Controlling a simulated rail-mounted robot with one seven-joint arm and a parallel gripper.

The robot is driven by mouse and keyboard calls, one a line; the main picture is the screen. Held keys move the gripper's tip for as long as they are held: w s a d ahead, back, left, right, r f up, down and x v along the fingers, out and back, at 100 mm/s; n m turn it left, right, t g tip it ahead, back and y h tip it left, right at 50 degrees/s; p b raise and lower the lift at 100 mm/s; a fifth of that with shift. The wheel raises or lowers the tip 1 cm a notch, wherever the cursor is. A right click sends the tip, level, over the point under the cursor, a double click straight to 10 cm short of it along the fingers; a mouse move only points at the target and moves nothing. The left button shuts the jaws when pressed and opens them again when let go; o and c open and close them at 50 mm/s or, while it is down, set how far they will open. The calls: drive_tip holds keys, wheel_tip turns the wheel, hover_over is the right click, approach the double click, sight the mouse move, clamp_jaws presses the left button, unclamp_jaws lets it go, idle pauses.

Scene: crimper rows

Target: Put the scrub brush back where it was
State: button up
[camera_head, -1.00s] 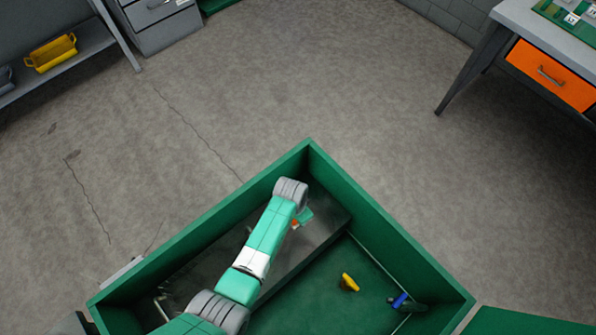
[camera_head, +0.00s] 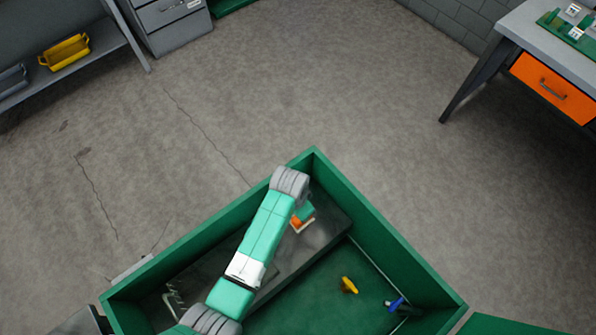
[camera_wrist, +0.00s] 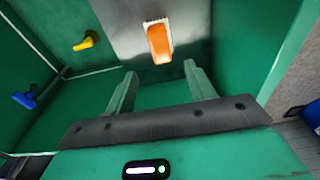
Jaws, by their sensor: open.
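The scrub brush, with an orange back and pale bristles, shows in the wrist view (camera_wrist: 159,44) on a grey metal surface inside the green bin. It lies ahead of my gripper (camera_wrist: 160,74), roughly in line with the space between the fingers. The fingers are open, with nothing between them. In the head view the brush (camera_head: 298,224) is a small orange and white patch right beside my gripper (camera_head: 306,210), partly covered by my arm. I cannot tell the exact gap between fingers and brush.
The green bin (camera_head: 393,243) has high walls around my arm. A yellow object (camera_head: 348,285) and a blue-handled tool (camera_head: 396,303) are on its right side. A workbench (camera_head: 519,40) with an orange drawer stands at the upper right. Bare floor lies beyond the bin.

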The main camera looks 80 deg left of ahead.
drive_tip(key=shift+r, duration=0.1)
idle(0.3)
